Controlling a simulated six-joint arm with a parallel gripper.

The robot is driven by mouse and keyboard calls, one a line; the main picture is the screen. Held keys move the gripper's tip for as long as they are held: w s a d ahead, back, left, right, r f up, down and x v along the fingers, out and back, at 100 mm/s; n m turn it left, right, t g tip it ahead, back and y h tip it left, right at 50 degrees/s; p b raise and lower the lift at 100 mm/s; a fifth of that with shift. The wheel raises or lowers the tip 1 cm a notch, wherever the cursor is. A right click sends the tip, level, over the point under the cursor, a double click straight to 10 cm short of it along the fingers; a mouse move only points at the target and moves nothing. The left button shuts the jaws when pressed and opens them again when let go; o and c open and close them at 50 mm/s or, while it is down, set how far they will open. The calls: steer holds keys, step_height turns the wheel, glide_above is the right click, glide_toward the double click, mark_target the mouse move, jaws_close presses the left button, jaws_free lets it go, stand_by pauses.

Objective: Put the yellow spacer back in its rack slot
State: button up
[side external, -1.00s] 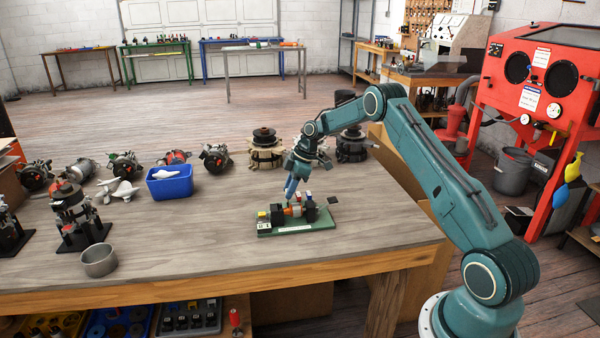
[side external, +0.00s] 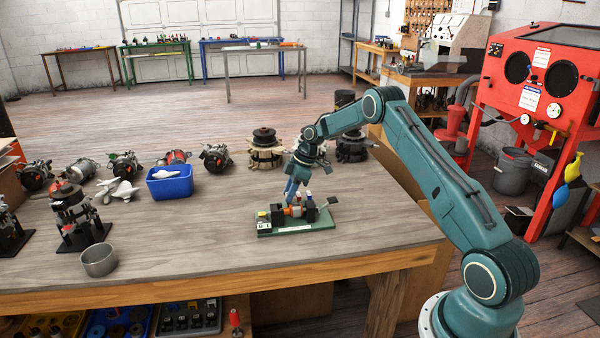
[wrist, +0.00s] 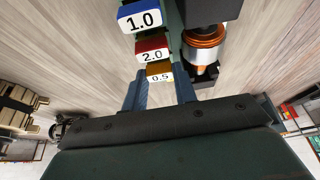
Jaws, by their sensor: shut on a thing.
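The yellow spacer (wrist: 160,72), labelled 0.5, is between my fingertips in the wrist view. My gripper (wrist: 160,82) is shut on it. Beyond it, in line, are the red spacer (wrist: 152,50), labelled 2.0, and the blue spacer (wrist: 140,17), labelled 1.0. In the side view, my gripper (side external: 292,198) points down at the back of the green fixture board (side external: 320,223), where the held spacer is too small to make out. The slot is hidden, and I cannot tell whether the spacer is seated.
A copper-coloured rotor (wrist: 203,48) lies right beside the spacers. A blue bin (side external: 170,187) and a metal cup (side external: 99,261) stand to the left. The bench in front of the board is clear.

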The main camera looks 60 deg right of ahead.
steer(key=shift+f, duration=0.1)
stand_by(0.8)
steer(key=o, duration=1)
steer(key=shift+s+a+f, duration=0.1)
steer(key=shift+r, duration=4.1)
